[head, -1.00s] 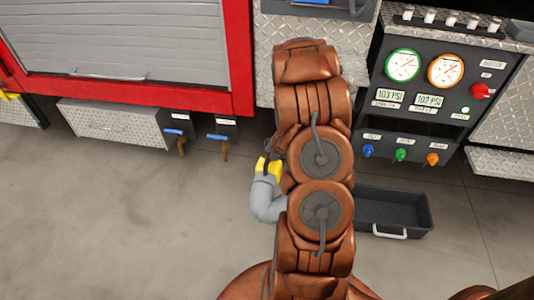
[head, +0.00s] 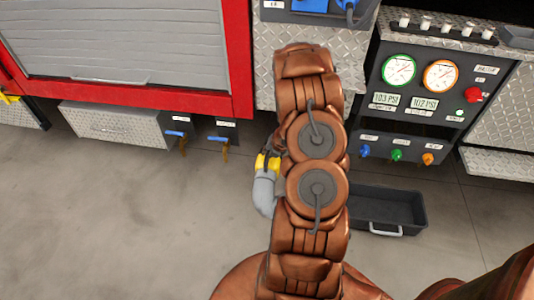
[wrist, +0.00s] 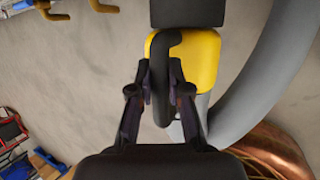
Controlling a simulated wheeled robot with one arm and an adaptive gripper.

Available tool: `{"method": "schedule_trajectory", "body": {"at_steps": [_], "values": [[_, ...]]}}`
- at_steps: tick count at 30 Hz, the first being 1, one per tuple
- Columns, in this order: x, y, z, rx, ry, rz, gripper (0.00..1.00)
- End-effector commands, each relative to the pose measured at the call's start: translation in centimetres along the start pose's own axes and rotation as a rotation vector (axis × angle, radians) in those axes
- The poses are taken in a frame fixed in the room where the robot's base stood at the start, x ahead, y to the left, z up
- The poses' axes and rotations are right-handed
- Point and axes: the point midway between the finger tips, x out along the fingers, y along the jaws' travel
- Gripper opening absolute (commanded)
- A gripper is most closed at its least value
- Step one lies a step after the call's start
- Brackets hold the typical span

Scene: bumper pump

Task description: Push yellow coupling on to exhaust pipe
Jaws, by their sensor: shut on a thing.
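The yellow coupling (head: 268,162) shows just left of my arm in the head view, joined to a grey hose (head: 263,192). In the wrist view the coupling (wrist: 205,62) is at upper centre, with a curved black handle (wrist: 161,100). My gripper (wrist: 160,85) is shut on this handle, one finger on each side. In the head view my arm hides most of the gripper. A black block-like part (wrist: 187,12) lies at the coupling's far end; I cannot tell whether it is the exhaust pipe or part of the coupling. No exhaust pipe is clearly visible.
The truck side is close ahead, with a red-framed shutter (head: 135,40), a diamond-plate box (head: 115,125) and blue-handled valves (head: 222,140). A gauge panel (head: 420,85) stands at right above an open black tray (head: 390,207) on the floor. The floor at left is clear.

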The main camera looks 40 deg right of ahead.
Motion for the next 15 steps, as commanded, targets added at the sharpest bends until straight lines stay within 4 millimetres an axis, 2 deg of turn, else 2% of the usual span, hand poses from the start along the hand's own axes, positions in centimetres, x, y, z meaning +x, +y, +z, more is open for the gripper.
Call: {"method": "schedule_trajectory", "body": {"at_steps": [7,15], "values": [[0.1,0.4,1.4,-0.002,-0.002,0.003,0.0],[0.5,0.2,2.1,-0.001,0.002,0.0,0.0]]}}
